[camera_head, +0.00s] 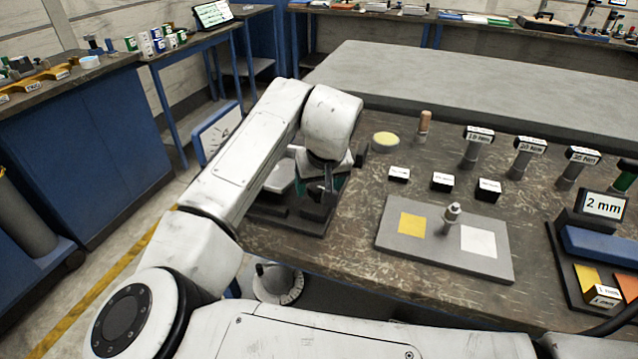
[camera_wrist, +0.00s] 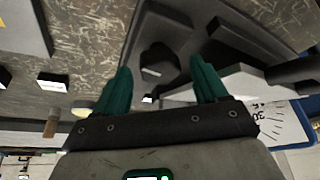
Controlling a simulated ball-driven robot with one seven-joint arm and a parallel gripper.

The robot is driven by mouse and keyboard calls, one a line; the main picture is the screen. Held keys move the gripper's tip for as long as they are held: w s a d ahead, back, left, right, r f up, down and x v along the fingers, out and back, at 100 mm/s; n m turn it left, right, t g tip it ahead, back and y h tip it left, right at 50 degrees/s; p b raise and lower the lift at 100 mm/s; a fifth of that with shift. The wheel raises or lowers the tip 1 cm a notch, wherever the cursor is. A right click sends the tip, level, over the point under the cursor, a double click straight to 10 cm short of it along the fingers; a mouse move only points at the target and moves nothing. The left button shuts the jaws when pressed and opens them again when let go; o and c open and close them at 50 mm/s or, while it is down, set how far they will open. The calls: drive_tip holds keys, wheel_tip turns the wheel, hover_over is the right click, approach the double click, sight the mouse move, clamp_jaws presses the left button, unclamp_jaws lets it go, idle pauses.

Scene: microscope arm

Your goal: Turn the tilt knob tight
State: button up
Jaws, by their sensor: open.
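In the wrist view a dark knob-like block (camera_wrist: 160,62) stands on a dark fixture (camera_wrist: 165,22); I take it for the tilt knob, but its markings cannot be made out. My gripper (camera_wrist: 160,66) has two green fingers, spread apart, with the knob showing in the gap between them. Whether the fingers are level with it or short of it, I cannot tell. In the head view my gripper (camera_head: 328,190) points down over the dark fixture (camera_head: 290,216) at the bench's left end, and my arm hides the knob. A white dial plate (camera_head: 215,131) stands beside the fixture; it also shows in the wrist view (camera_wrist: 278,124).
Right of the fixture lies a grey board (camera_head: 400,243) with yellow and white squares and a small metal post (camera_head: 451,214). Small black labelled blocks (camera_head: 442,182), a wooden peg (camera_head: 424,128) and torque-marked tools (camera_head: 478,146) stand behind. A 2 mm display stand (camera_head: 604,206) is far right.

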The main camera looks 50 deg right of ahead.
drive_tip(key=c, duration=1.1)
drive_tip(key=shift+o, duration=0.2)
drive_tip(key=shift+m, duration=0.3)
drive_tip(key=m+p, duration=0.2)
drive_tip(key=shift+m+g+h, duration=0.3)
drive_tip(key=shift+g+h, duration=0.1)
drive_tip(key=m, duration=0.2)
drive_tip(key=m+g+h+p, duration=0.1)
drive_tip(key=m, duration=0.1)
drive_tip(key=shift+w+a+g+p, duration=0.1)
drive_tip(key=shift+w+g+p, duration=0.05)
drive_tip(key=shift+g+p, duration=0.15)
drive_tip(key=m, duration=0.2)
drive_tip(key=m+g, duration=0.1)
drive_tip(key=m, duration=0.2)
drive_tip(key=shift+w+g, duration=0.15)
drive_tip(key=shift+g, duration=0.15)
drive_tip(key=shift+w+m+g, duration=0.1)
drive_tip(key=shift+m+g, duration=0.6)
drive_tip(key=shift+m, duration=1.1)
